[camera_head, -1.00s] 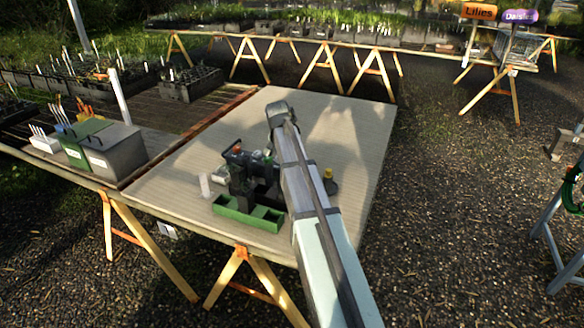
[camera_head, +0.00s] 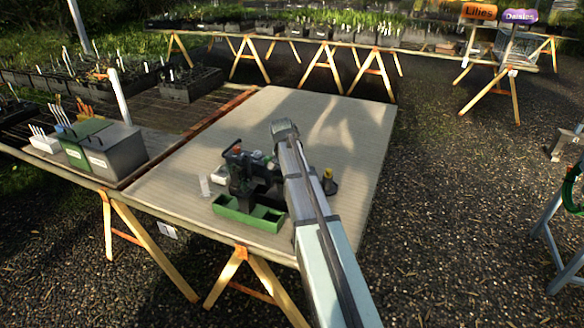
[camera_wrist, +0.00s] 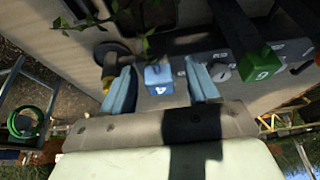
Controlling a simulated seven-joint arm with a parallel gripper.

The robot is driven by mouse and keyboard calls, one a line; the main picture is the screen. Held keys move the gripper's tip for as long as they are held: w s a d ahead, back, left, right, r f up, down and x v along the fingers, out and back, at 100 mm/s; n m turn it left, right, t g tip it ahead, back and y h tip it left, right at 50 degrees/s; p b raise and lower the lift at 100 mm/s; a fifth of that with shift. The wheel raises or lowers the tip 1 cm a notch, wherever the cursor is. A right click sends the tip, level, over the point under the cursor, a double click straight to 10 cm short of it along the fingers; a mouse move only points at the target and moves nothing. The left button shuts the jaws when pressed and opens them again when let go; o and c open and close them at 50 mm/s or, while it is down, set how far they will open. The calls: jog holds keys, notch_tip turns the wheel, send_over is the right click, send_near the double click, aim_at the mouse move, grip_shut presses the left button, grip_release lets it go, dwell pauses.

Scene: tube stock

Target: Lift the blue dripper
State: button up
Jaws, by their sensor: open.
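The blue dripper (camera_wrist: 158,79) shows in the wrist view as a small blue block with a white mark on its face. My gripper (camera_wrist: 162,90) is open, with one pale blue finger on each side of the dripper. I see a gap on both sides, and cannot tell how deep the dripper sits between the fingers. In the head view my arm covers part of the table, and I cannot make out the dripper or the fingertips there.
A green block (camera_wrist: 262,64) with a dark stem and a pale round knob (camera_wrist: 220,72) lie to the right in the wrist view. A green tray (camera_head: 249,212) sits near the table's front edge. A black pot with a yellow top (camera_head: 329,184) stands right of my arm.

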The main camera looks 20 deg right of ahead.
jog(key=c, duration=1)
